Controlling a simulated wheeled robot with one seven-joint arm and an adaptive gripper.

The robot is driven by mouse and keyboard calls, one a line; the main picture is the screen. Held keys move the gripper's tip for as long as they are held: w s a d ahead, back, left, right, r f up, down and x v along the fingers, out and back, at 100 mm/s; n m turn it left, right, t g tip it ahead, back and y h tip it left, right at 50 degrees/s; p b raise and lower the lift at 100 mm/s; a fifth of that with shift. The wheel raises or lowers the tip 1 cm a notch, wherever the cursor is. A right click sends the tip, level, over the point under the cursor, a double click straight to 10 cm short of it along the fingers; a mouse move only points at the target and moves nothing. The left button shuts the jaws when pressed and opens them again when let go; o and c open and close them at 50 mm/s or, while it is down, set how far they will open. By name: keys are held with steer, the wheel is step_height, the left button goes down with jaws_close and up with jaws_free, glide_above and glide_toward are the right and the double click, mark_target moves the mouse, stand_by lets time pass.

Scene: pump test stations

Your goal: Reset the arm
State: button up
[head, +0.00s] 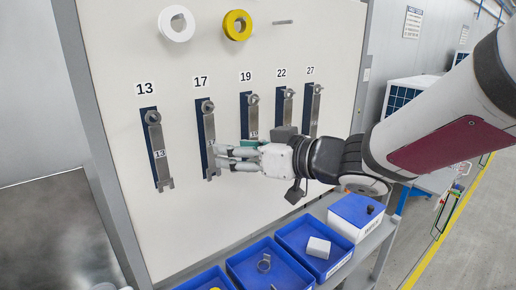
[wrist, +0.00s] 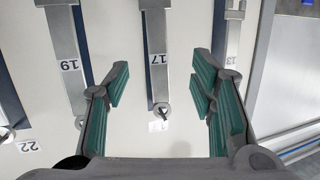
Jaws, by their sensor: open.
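My gripper (head: 222,158) is open and empty in front of the tool board. Its two green-padded fingers also show in the wrist view (wrist: 160,98), spread wide. The grey wrench marked 17 (wrist: 156,35) appears between the fingers in that view and is not held. In the head view the same wrench (head: 204,125) hangs under the number 17, its lower part next to my fingertips. Whether they touch it I cannot tell. My arm reaches in from the right.
Wrench 13 (head: 156,150) hangs to the left, wrench 19 (head: 247,115) to the right, with others beyond. White (head: 177,23) and yellow (head: 237,25) rings sit above. Blue bins (head: 256,248) holding small parts stand below, beside a box (head: 355,216). A floor aisle lies right.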

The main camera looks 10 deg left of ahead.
steer(key=d+r+m+t+h, duration=0.25)
steer(key=d+m+h, duration=0.3)
steer(key=d, duration=0.85)
steer(key=d+r+m+t+h, duration=0.1)
steer(key=d+m+t+h, duration=0.45)
steer(key=d, duration=0.95)
steer(key=s+d+f+g+h, duration=0.1)
steer(key=s+f+g, duration=0.3)
steer(key=s, duration=0.5)
steer(key=s+d+f+m+g+h, duration=0.1)
steer(key=s+d+f+g+h, duration=0.1)
steer(key=s, duration=0.8)
step_height(320, 180, down, 2)
steer(key=d+g, duration=0.1)
steer(key=g, duration=0.2)
steer(key=shift+s+d+f+m, duration=0.15)
steer(key=shift+s+d+m, duration=0.05)
steer(key=shift+s+m, duration=0.1)
steer(key=shift+w, duration=0.1)
